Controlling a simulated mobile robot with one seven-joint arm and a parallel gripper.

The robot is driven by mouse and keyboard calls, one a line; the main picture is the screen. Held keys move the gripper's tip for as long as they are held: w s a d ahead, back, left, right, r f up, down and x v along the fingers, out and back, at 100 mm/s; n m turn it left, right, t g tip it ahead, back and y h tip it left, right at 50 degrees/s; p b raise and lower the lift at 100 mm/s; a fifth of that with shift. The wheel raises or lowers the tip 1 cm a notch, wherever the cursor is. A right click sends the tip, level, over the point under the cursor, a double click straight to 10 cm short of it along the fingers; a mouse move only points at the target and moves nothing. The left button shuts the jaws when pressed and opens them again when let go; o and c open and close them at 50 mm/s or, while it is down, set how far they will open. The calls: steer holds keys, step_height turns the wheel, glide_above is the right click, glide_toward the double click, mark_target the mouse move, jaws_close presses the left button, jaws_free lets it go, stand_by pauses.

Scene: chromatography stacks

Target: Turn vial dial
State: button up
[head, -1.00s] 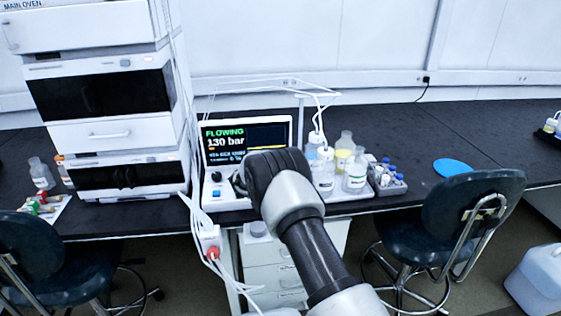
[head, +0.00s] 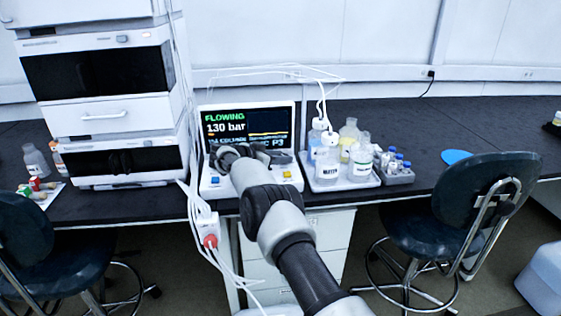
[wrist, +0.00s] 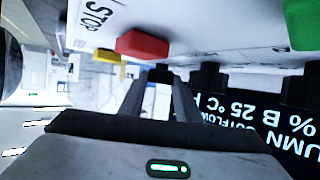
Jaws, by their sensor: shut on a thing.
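The control console (head: 211,187) stands on the bench with a lit screen (head: 225,117) reading "FLOWING 130 bar". My gripper (head: 222,158) is at the front panel, just below the screen, and hides part of it. In the wrist view my gripper (wrist: 160,92) has its two fingers close around a black dial (wrist: 160,74) and is shut on it. A second black dial (wrist: 207,76) stands right beside, outside the fingers. No label is readable on the held dial, so I cannot tell which one it is.
A red button (wrist: 142,45) marked STOP, a yellow button (wrist: 108,57) and a green button (wrist: 304,25) sit near the fingers. A tray (head: 345,184) of bottles and a grey vial rack (head: 400,177) stand right of the console. The instrument stack (head: 110,120) is on the left.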

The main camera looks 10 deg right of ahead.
stand_by(0.4)
steer(key=o, duration=1.1)
steer(key=shift+c, duration=0.2)
steer(key=shift+r, duration=0.1)
steer(key=p+v, duration=0.4)
steer(key=v, duration=1.3)
steer(key=shift+s, duration=0.15)
steer(key=shift+a, duration=0.1)
